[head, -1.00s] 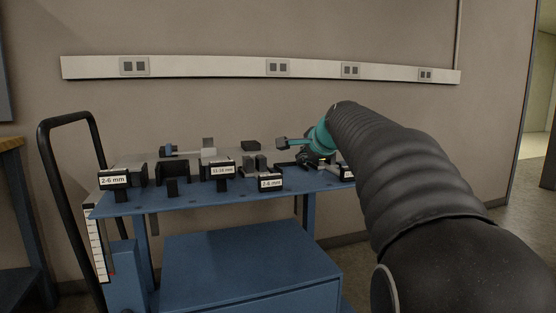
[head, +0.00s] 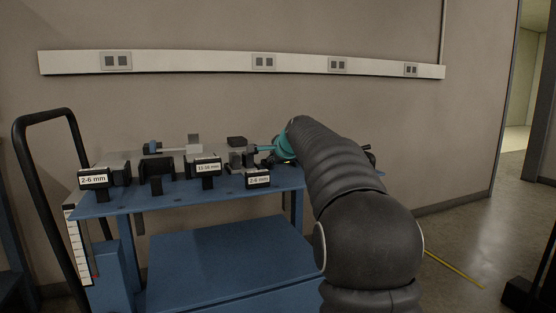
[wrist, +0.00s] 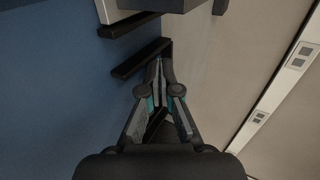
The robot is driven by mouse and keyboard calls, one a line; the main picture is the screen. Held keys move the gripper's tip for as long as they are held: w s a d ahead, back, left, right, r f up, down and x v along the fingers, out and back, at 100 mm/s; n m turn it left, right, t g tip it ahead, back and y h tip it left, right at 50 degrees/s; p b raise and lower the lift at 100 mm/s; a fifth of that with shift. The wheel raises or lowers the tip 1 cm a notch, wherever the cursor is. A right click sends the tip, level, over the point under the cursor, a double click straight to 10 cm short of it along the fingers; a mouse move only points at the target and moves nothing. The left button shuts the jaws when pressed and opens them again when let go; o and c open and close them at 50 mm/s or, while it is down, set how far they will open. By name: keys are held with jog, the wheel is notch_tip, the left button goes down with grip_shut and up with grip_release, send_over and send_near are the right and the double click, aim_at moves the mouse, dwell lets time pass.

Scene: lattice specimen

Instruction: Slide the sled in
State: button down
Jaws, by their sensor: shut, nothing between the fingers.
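My gripper (wrist: 162,72) is shut and empty in the wrist view, its two fingers converging just over the edge of the blue cart top (wrist: 50,90). In the head view my arm reaches over the right part of the cart, and the fingers are mostly hidden. I cannot tell for sure which part is the sled. A pale bar with a blue knob (head: 153,147) and a grey upright block (head: 193,141) lies at the back left of the cart top, apart from my gripper. Dark bars (wrist: 140,58) lie beside my fingers.
Black holders with labels stand along the cart's front, one reading "2-6 mm" (head: 95,179) at left and another (head: 259,179) near the middle. A black block (head: 237,141) sits behind. A wall with a socket rail (head: 220,63) closes off the back. Open floor lies to the right.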

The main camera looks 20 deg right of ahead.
jog(key=shift+w, duration=0.7)
